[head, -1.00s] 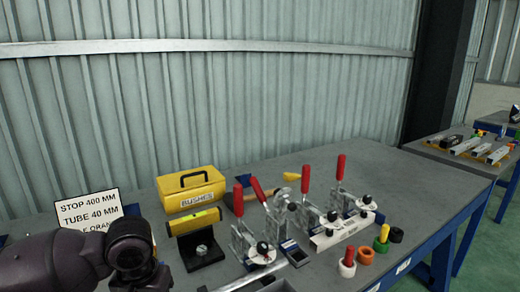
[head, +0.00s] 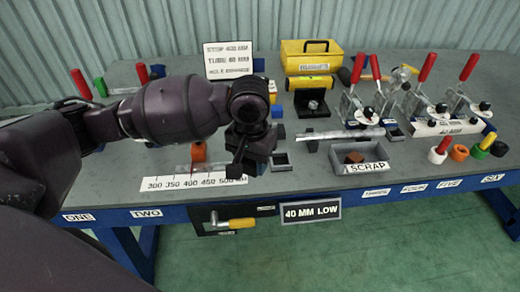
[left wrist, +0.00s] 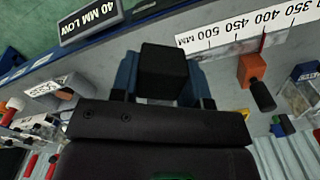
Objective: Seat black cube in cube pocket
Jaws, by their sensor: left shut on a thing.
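My left gripper (head: 243,168) is low over the front part of the bench, near the right end of the printed ruler. In the left wrist view, its blue fingers (left wrist: 163,90) are shut on the black cube (left wrist: 163,70). The cube sits between the fingertips; in the head view it is hard to tell from the dark gripper. A small grey square holder with a recess (head: 281,161), which looks like the cube pocket, is just right of the gripper. The cube is apart from it. My right gripper is not in view.
A grey scrap tray (head: 362,170) with a brown piece stands right of the pocket, with a metal tube (head: 340,134) behind it. An orange block (head: 198,151) stands left of the gripper. Toggle clamps (head: 425,100) stand at right; a yellow box (head: 311,58) is behind.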

